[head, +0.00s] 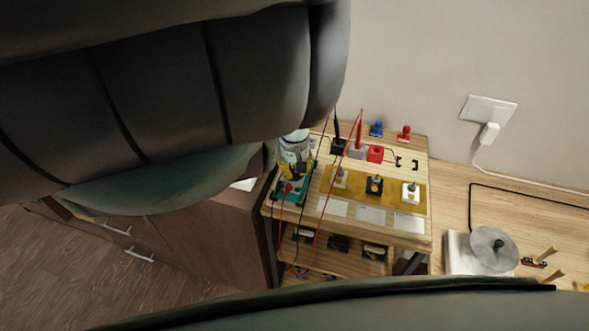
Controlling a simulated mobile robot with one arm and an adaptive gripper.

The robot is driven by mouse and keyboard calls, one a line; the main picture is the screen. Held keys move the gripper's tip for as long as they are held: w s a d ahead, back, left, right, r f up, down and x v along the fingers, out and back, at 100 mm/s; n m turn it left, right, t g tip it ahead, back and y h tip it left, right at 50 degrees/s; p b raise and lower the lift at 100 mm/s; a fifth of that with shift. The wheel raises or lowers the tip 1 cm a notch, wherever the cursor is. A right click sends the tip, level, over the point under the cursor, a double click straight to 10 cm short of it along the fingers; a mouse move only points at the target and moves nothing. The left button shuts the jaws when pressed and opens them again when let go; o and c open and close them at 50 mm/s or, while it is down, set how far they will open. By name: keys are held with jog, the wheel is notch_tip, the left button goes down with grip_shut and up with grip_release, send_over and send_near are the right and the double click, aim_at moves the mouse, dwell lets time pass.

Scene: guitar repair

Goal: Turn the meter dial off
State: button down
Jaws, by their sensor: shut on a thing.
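The teal meter (281,196) lies at the left end of the wooden bench top (340,220), with a red lead and a dark lead running from it. My gripper (291,177) reaches down over the meter from above, its fingers at the meter's face. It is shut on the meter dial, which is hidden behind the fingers. The dial's pointer and the meter's display cannot be read here.
Leads hang over the bench front. A turntable-like disc (490,250) stands farther right. Large close shapes block the upper left.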

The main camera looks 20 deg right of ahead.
jog(key=shift+f+m, duration=0.1)
jog(key=shift+m, duration=0.2)
jog(key=shift+a+m+b, duration=0.1)
jog(key=shift+m+b, duration=0.35)
jog(key=shift+m, duration=0.45)
jog(key=shift+w+m+b, duration=0.1)
jog(key=shift+m+b, duration=0.35)
jog(key=shift+m, duration=1.55)
jog(key=c, duration=1.3)
grip_release()
